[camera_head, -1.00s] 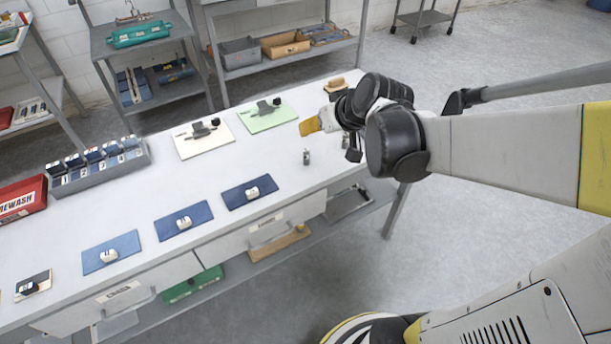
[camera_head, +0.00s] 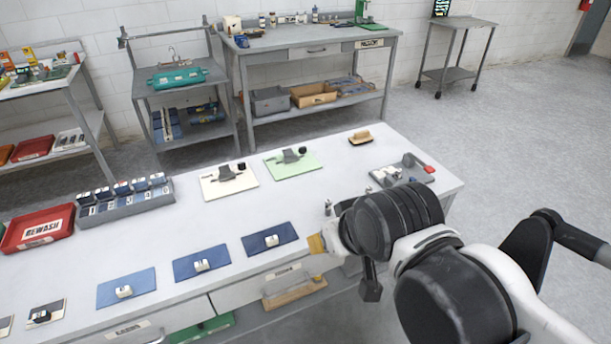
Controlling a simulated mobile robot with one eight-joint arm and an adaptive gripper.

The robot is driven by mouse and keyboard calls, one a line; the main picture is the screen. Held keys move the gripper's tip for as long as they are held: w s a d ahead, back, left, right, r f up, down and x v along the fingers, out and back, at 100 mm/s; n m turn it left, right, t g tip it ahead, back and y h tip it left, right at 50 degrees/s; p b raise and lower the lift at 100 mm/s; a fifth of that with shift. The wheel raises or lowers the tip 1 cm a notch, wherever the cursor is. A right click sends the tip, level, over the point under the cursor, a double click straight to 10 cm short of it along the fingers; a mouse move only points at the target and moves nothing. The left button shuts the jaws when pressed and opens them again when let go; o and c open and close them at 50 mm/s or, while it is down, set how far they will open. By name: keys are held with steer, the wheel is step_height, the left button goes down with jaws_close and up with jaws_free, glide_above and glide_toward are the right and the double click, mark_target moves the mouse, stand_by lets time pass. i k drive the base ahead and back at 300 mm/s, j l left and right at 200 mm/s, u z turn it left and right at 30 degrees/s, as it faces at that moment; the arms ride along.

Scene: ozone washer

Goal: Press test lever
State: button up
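A lever with a red handle (camera_head: 424,169) is on a small grey device (camera_head: 402,175) at the right end of the white table. I take it for the test lever. It looks raised at a slant, and nothing touches it. My gripper (camera_head: 317,243) is over the table's front edge, to the left of and nearer than the lever.
The white table (camera_head: 350,160) carries blue mats (camera_head: 201,263) with small white blocks, two boards with dark clamps (camera_head: 292,157), a wooden brush (camera_head: 361,138), a red REWASH tray (camera_head: 38,229) and a numbered rack (camera_head: 125,203). Open floor lies right.

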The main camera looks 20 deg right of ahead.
mark_target(429, 169)
steer(key=z, duration=1.25)
